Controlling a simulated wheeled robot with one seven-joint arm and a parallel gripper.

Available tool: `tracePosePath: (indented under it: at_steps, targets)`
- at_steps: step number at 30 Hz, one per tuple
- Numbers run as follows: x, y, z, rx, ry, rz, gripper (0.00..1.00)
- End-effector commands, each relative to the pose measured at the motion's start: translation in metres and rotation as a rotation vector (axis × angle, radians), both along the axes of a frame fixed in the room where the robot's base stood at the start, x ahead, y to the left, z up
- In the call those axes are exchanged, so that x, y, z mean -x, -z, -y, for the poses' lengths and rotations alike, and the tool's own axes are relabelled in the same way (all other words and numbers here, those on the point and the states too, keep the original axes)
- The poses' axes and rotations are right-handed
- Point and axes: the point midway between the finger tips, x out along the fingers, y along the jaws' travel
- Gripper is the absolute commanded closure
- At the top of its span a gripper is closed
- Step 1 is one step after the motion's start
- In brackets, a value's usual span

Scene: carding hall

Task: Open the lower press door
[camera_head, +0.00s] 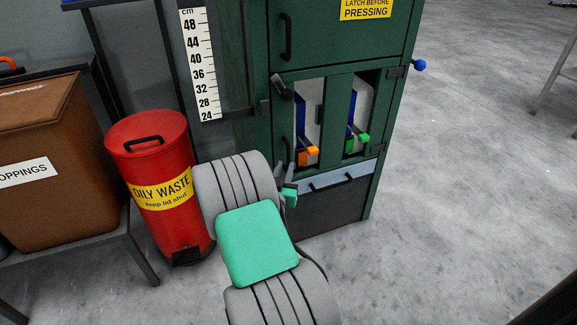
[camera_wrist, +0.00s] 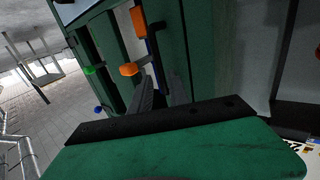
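The lower press door (camera_head: 334,112) is a green frame with two tall openings on the front of the green press. It looks flush with the cabinet. A black latch lever (camera_head: 282,88) sits at its upper left, tilted. A black upright handle (camera_head: 286,150) is on its left edge, its lower end close to my gripper (camera_head: 285,172). The grey fingers look apart in the head view and in the wrist view (camera_wrist: 163,92), beside the green door frame (camera_wrist: 112,58). I cannot tell whether the handle is between them.
Orange (camera_head: 307,156) and green (camera_head: 351,143) levers show in the openings, with a grey-blue drawer (camera_head: 340,178) below. A red oily-waste bin (camera_head: 155,160) and a brown box (camera_head: 45,150) stand left. A blue knob (camera_head: 419,65) sticks out right.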

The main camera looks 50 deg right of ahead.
Motion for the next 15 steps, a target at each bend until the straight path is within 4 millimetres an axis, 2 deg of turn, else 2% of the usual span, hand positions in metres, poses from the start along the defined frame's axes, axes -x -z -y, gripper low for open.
tracePosePath:
  at_steps: [3, 7, 10, 15]
  targets:
    - [-0.009, -0.002, 0.023, -0.001, 0.006, 0.002, 0.79]
    - [-0.019, -0.002, 0.043, -0.001, 0.004, 0.0, 0.79]
    - [-0.023, -0.001, 0.051, -0.001, 0.003, 0.0, 0.79]
    - [-0.025, -0.001, 0.053, 0.0, 0.001, -0.001, 0.79]
